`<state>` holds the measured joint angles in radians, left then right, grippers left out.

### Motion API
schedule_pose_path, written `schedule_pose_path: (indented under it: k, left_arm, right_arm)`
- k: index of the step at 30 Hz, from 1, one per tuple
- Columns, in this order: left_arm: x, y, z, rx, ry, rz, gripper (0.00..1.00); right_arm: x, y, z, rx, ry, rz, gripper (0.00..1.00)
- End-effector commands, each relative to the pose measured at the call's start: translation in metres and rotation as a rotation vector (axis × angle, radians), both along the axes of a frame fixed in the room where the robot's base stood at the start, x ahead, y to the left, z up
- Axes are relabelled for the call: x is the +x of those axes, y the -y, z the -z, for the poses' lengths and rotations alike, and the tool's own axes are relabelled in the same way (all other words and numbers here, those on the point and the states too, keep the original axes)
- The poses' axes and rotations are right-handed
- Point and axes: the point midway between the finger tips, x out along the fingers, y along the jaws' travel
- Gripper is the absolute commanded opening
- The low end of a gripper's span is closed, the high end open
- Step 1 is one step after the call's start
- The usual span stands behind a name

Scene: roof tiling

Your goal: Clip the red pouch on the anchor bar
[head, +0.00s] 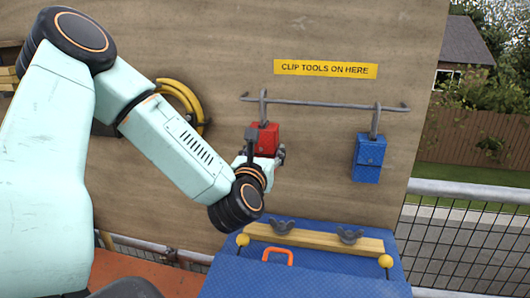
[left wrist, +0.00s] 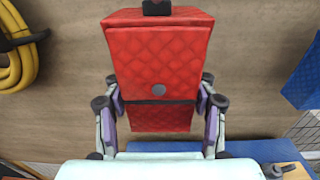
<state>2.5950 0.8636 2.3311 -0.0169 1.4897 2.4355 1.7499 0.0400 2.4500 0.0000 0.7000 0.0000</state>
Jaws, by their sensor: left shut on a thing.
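The red pouch (head: 266,138) is at the left part of the grey anchor bar (head: 320,103), under the yellow sign. A grey hook (head: 263,106) rises from the pouch to the bar and appears to be over it; exact contact is too small to tell. My left gripper (head: 264,157) is shut on the red pouch. My right gripper is not in view.
A blue pouch (head: 369,150) hangs from the bar's right part. A yellow hose coil (head: 183,100) is on the board at left. Below stands a blue surface (head: 330,285) with a wooden strip (head: 310,238) and an orange handle (head: 277,254). A mesh railing is at right.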

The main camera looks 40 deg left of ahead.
Motion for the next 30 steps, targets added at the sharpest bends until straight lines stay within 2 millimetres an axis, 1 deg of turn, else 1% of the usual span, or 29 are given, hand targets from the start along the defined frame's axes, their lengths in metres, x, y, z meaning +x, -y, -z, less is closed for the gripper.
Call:
schedule_pose_path:
  k: [11,30]
  left_arm:
    - [-0.001,0.000,-0.001,0.001,0.003,0.000,0.09]
    - [0.013,-0.006,-0.001,0.001,0.003,-0.001,0.09]
  right_arm:
    - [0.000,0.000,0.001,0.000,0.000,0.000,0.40]
    - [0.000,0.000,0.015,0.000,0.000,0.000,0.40]
